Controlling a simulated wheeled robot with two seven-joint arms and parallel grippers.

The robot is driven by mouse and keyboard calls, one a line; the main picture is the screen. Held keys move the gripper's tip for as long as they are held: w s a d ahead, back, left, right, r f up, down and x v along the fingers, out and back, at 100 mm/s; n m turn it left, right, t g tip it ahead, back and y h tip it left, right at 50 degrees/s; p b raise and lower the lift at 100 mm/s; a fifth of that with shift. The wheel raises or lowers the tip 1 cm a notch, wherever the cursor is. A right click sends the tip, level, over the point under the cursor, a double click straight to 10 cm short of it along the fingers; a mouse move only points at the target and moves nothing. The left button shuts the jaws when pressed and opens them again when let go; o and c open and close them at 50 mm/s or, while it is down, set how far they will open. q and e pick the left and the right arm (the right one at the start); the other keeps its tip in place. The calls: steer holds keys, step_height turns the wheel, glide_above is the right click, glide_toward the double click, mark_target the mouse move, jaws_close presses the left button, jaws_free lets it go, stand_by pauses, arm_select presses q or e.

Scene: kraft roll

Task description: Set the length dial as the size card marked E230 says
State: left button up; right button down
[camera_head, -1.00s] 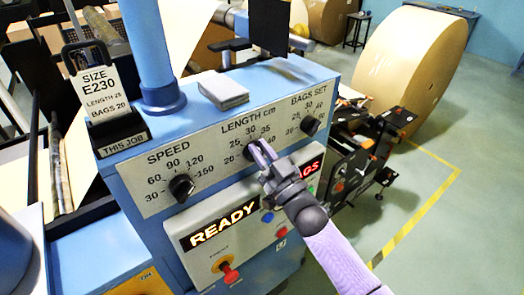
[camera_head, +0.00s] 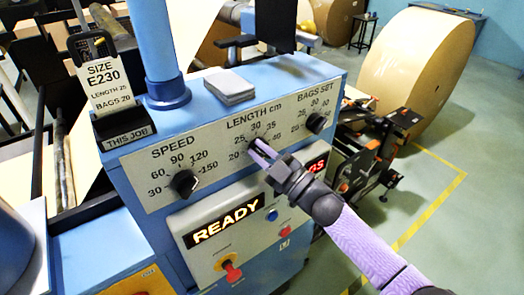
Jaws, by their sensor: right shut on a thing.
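The size card (camera_head: 102,85) stands in its holder marked THIS JOB (camera_head: 125,132) at the left of the blue console. It reads SIZE E230, LENGTH 25, BAGS 20. The length dial (camera_head: 252,145) is in the middle of the console's slanted panel, under LENGTH cm, with 20, 25, 30 and 35 readable around it. My right gripper (camera_head: 262,152) reaches in from the lower right and is shut on this dial. Its fingers cover most of the knob, so I cannot tell where the pointer stands. My left gripper is not in view.
The speed dial (camera_head: 184,183) is left of the length dial and the bags dial (camera_head: 316,122) is right. Below are a lit READY display (camera_head: 222,222), a red knob (camera_head: 232,272) and buttons. A grey stack (camera_head: 229,87) lies on top. A large paper roll (camera_head: 415,70) stands behind right.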

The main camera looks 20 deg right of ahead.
steer(key=shift+f+n+g, duration=0.3)
steer(key=shift+f+n, duration=0.1)
steer(key=shift+f, duration=0.1)
steer(key=c, duration=0.7)
jaws_free()
steer(key=shift+a+r, duration=0.1)
steer(key=shift+o, duration=0.4)
steer(key=shift+w+d, duration=0.15)
steer(key=shift+d, duration=0.2)
steer(key=shift+a+r, duration=0.1)
steer(key=shift+a, duration=0.05)
